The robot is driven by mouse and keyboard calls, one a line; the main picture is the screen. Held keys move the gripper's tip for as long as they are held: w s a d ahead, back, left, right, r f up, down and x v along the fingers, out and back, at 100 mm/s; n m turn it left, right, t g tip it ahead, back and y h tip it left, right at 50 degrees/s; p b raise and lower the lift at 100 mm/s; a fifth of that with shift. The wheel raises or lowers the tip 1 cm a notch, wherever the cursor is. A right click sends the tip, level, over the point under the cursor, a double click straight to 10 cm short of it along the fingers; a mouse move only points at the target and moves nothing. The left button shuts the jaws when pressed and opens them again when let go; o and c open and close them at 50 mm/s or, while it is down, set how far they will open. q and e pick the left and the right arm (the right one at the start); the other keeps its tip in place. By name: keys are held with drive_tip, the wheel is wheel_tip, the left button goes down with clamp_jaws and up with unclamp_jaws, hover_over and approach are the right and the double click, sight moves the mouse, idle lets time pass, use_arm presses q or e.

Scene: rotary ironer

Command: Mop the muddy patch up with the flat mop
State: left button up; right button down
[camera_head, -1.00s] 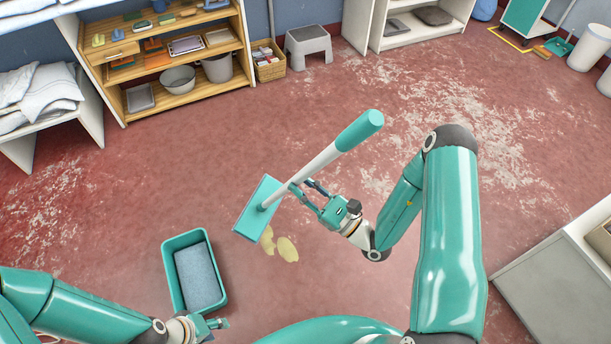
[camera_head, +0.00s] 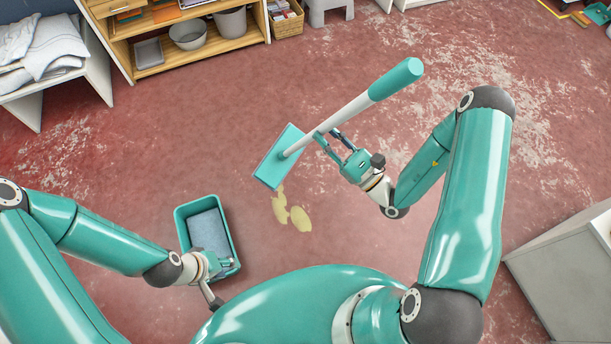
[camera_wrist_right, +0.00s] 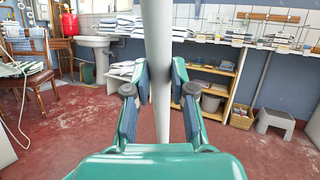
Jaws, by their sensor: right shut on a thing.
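The flat mop has a teal head (camera_head: 279,157), a white pole and a teal grip end. My right gripper (camera_head: 328,138) is shut on the white pole; the right wrist view shows the pole (camera_wrist_right: 158,60) upright between the fingers (camera_wrist_right: 158,85). The muddy patch (camera_head: 301,219) is several yellowish blots on the floor, just below the mop head in the head view. The head may hide part of it. I cannot tell whether the head touches the floor.
The teal tub (camera_head: 182,231) with a grey-blue inside stands on the red floor, left of the patch. A wooden shelf (camera_head: 190,55) and a white bench with linen (camera_head: 45,75) stand at the back left. A pale cabinet (camera_head: 560,270) stands at right.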

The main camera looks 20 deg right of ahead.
drive_tip(key=w+a+f+n+g+b, duration=0.1)
drive_tip(key=f+g+b, duration=0.3)
drive_tip(key=f+b, duration=0.9)
drive_tip(key=w+a+f+n+g+y+b, duration=0.1)
drive_tip(key=f+g+b, duration=0.3)
drive_tip(key=f+b, duration=0.9)
drive_tip(key=shift+a+f+y+b, duration=0.3)
drive_tip(key=shift+a+f+b, duration=0.15)
drive_tip(key=shift+a, duration=0.4)
